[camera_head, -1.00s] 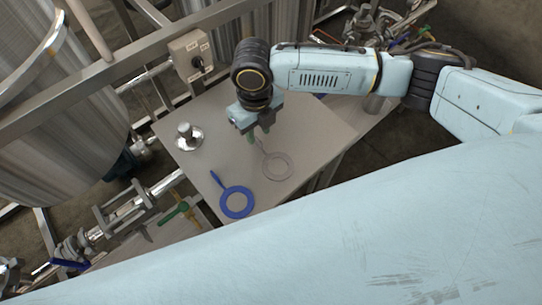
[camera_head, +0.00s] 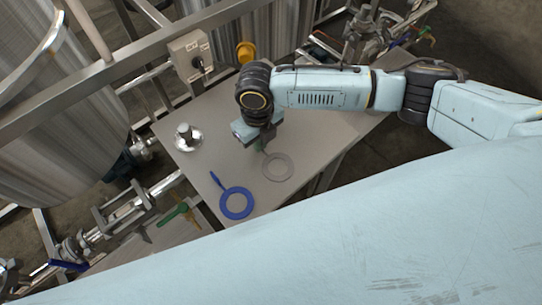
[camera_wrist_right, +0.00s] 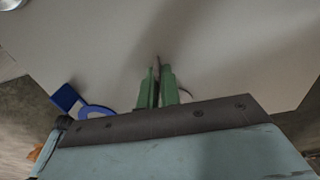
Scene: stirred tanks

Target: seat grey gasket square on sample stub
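The grey gasket (camera_head: 278,168) is a flat ring with a tab, low over or on the table, its tab end at my right gripper (camera_head: 261,145). In the right wrist view the green fingers (camera_wrist_right: 158,82) are close together with a thin grey tab (camera_wrist_right: 157,66) between them; part of the pale ring (camera_wrist_right: 185,96) shows behind the fingers. The gripper looks shut on the tab. The sample stub (camera_head: 184,132), a shiny metal post on a round flange, stands on the table to the left of the gasket. My left gripper is out of view.
A blue gasket (camera_head: 237,203) with a tab lies nearer the table's front edge; it also shows in the right wrist view (camera_wrist_right: 97,112). A switch box (camera_head: 191,54) stands at the table's back left. The grey table (camera_head: 215,160) is clear between stub and gaskets.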

